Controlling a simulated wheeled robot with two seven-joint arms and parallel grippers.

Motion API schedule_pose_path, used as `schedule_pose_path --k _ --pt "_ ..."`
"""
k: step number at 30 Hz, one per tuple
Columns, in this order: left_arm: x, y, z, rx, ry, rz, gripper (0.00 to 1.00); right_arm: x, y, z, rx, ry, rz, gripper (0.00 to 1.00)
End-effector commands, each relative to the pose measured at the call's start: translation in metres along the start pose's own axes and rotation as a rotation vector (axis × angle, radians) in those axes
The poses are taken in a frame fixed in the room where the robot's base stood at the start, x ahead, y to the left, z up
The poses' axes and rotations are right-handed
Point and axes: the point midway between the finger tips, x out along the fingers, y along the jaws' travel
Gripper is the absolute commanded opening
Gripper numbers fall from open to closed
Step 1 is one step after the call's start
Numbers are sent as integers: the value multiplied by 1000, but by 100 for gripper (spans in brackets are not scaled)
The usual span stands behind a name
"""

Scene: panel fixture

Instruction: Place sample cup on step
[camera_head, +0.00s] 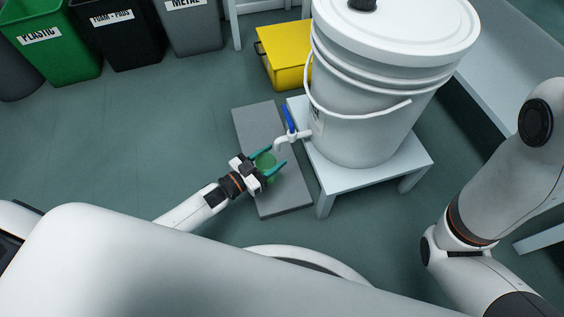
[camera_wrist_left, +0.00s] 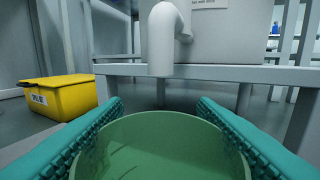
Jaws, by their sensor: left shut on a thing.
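The sample cup (camera_head: 265,162) is green and looks translucent. My left gripper (camera_head: 267,168) is shut on it, with a teal finger on each side. In the left wrist view the cup (camera_wrist_left: 162,145) fills the lower middle between the two fingers. The step (camera_head: 285,198) is a flat grey slab on the floor, seen beneath the cup and gripper. I cannot tell whether the cup touches it. The white spout (camera_wrist_left: 163,40) is just beyond the cup in the wrist view. My right gripper is not in view.
A large white bucket (camera_head: 365,110) with a blue-handled tap (camera_head: 289,120) stands on a low white stand (camera_head: 415,160) right of the step. A yellow box (camera_head: 283,58) sits behind. Labelled green, black and grey bins line the back left. The floor at left is clear.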

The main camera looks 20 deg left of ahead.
Motion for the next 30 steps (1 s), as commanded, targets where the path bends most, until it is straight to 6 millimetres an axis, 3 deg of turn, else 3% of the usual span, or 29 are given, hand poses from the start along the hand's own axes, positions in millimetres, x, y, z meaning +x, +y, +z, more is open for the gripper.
schedule_pose_path --k 3,7,11,18,29,30 --pt "26 0 -4 1 -4 -2 31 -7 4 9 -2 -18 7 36" --pt "40 0 -1 1 -1 -1 31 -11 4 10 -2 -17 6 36" --pt "42 -1 -5 -1 1 0 31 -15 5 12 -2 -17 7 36" --pt "42 -1 -36 -1 0 -1 31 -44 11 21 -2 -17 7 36" --pt "42 -1 -37 -1 1 -1 31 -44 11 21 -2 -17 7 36" --pt "42 -1 -38 -1 1 -1 54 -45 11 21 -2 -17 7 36"
